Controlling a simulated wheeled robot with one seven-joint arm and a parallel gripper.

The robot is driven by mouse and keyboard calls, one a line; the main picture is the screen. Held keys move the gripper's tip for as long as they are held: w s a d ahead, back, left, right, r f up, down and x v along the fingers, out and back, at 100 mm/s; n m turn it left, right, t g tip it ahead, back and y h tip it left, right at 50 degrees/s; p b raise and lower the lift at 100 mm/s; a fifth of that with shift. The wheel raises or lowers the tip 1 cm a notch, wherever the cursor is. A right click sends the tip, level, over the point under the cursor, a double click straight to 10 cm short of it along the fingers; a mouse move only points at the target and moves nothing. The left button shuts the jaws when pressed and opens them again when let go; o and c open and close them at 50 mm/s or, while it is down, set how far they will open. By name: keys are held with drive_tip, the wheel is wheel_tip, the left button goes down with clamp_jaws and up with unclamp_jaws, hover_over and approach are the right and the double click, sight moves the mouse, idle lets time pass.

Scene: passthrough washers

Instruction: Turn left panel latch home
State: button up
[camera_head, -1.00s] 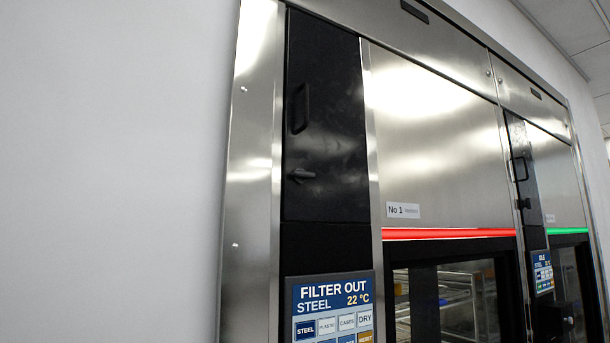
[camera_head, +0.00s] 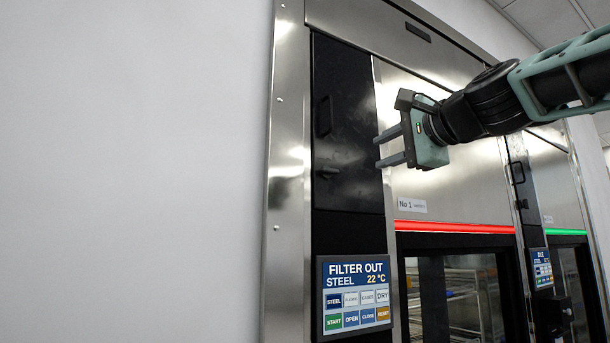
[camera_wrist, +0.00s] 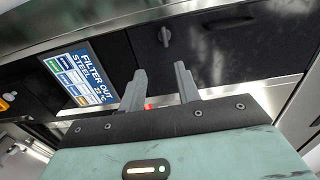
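The left black panel (camera_head: 345,110) on the washer marked No 1 is flush in its frame. Its small dark latch (camera_head: 327,173) sits low on the panel and points sideways, with a bar handle (camera_head: 324,116) above it. The fingers also show in the wrist view (camera_wrist: 160,88).
A control screen (camera_head: 354,294) reading FILTER OUT, STEEL, 22 °C sits below the panel. A red light strip (camera_head: 455,227) crosses the washer front. A second washer with a green strip (camera_head: 568,232) stands to the right. A bare white wall (camera_head: 130,170) lies left.

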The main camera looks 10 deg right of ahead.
drive_tip(key=r, duration=0.1)
drive_tip(key=p, duration=0.7)
approach(332, 170)
drive_tip(key=x, duration=0.9)
drive_tip(key=shift+w, duration=0.1)
drive_tip(key=c, duration=0.6)
